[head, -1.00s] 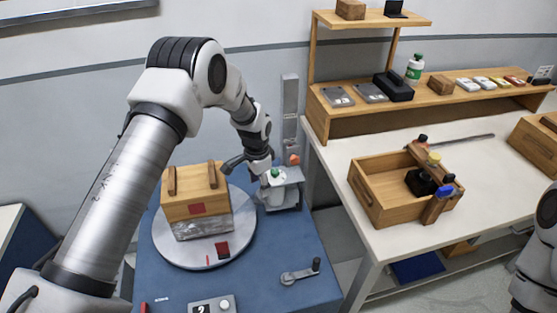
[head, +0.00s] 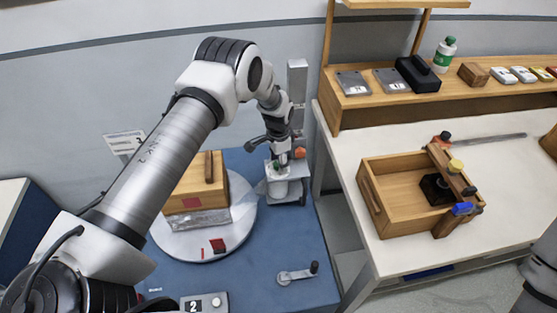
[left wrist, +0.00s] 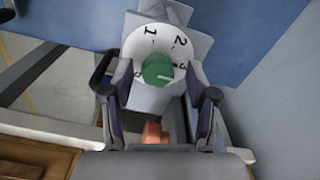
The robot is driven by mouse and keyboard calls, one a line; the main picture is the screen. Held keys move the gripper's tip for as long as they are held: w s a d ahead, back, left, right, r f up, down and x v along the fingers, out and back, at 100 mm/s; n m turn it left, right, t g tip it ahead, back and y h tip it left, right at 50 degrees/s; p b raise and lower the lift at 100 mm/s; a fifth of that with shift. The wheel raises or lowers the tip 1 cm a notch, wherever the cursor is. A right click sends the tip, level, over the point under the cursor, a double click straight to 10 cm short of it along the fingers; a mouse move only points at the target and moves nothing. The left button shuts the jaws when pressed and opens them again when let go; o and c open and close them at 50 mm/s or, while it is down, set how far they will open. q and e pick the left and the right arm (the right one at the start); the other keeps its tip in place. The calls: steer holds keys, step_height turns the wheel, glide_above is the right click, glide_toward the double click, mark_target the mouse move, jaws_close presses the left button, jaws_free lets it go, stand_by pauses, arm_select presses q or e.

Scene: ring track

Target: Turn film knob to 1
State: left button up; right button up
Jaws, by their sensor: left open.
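The green film knob (left wrist: 158,70) sits on a white dial with a 1, a 2 and further marks partly hidden by my fingers. A short white line on the knob points to the right and slightly down in the left wrist view, away from the 1. In the head view the knob (head: 281,160) is small, on top of a grey-white device (head: 284,190). My left gripper (left wrist: 159,92) is open, with a finger on either side of the knob; I cannot tell whether they touch it. My right gripper is out of view.
A white turntable (head: 240,222) with a wooden box (head: 194,188) stands left of the device. A grey post (head: 297,95) rises behind it. A crank (head: 297,274) and a panel showing 2 (head: 204,303) are in front. A white table (head: 345,150) with a wooden tray is to the right.

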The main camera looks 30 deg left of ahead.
arm_select(q)
steer(key=shift+s+r, duration=0.2)
steer(key=shift+s, duration=0.05)
steer(key=c, duration=0.4)
steer(key=shift+s+r, duration=0.1)
steer(key=c, duration=0.5)
jaws_close()
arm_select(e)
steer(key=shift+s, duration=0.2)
arm_select(q)
steer(key=shift+f, duration=0.25)
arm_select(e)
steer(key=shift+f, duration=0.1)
